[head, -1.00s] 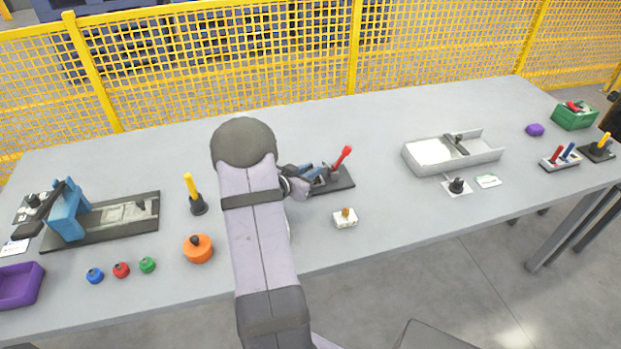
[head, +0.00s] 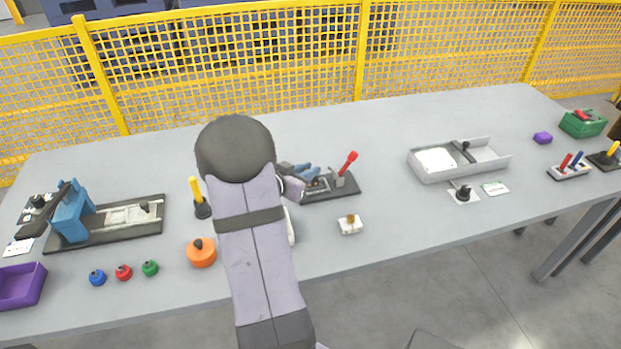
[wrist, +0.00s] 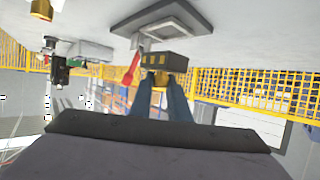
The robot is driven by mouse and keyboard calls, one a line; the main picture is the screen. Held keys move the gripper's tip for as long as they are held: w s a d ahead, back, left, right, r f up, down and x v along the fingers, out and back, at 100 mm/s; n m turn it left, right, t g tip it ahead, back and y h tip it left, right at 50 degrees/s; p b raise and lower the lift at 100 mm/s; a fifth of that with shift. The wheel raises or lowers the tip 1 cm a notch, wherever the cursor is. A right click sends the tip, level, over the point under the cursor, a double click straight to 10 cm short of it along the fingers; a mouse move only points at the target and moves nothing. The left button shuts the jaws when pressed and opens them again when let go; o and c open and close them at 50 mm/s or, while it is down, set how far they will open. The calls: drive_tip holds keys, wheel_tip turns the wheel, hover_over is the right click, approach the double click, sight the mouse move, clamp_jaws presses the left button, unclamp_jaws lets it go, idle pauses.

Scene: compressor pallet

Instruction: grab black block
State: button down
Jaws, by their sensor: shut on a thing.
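The black block (wrist: 167,60) shows in the wrist view as a dark box with small yellow marks on its face. My gripper's two blue fingers (wrist: 166,82) are shut on it. The wrist view appears upside down, and the block seems apart from the black base plate (wrist: 152,24). In the head view my gripper (head: 312,174) is just left of the red lever (head: 349,163), over the left part of that base plate (head: 345,190). The block is too small to make out clearly there, and my arm hides part of this area.
A white block with a brown knob (head: 349,225) lies in front of the plate. A yellow-handled post (head: 200,198) and an orange round part (head: 201,253) stand to the left. A grey tray (head: 432,174) is to the right. The table between plate and tray is clear.

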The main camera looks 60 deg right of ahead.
wheel_tip(320, 180, up, 10)
drive_tip(key=shift+w+f+p, duration=0.1)
drive_tip(key=shift+p, duration=0.5)
